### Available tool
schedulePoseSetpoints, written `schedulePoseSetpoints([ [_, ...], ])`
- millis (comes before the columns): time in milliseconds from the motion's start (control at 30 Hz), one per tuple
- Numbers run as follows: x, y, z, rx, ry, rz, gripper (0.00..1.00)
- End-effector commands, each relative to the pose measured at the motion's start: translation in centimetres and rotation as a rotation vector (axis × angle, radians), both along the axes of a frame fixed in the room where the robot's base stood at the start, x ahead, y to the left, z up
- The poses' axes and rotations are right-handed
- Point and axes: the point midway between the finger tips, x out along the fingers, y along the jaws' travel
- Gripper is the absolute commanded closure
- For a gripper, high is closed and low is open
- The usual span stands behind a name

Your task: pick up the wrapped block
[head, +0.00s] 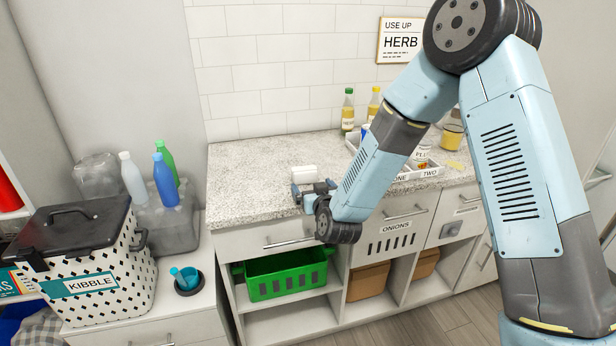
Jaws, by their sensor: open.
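A small white block (304,173), which looks like the wrapped block, sits on the speckled countertop (250,180) near its front left part. My gripper (313,187) is open at the front edge of the counter, right at the near side of the block. The gripper hides the block's lower near part. I cannot tell whether the fingers touch it or are on either side of it.
A white divided tray (430,175) labelled ONE and TWO stands to the right, partly behind my arm. Bottles (348,110) stand at the back. A green basket (287,275) is in the shelf below. The counter left of the block is clear.

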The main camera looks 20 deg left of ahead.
Motion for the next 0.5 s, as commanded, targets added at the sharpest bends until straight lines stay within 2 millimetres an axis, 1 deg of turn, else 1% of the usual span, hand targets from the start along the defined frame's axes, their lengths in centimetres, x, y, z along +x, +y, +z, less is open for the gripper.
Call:
schedulePoseSetpoints([
  [100, 0.9, 0.5, -0.1, 0.001, 0.000, -0.001, 0.00],
  [267, 1.6, 0.9, -0.3, 0.001, 0.000, -0.001, 0.00],
  [500, 4.2, 2.6, -0.8, 0.001, 0.001, -0.002, 0.00],
])
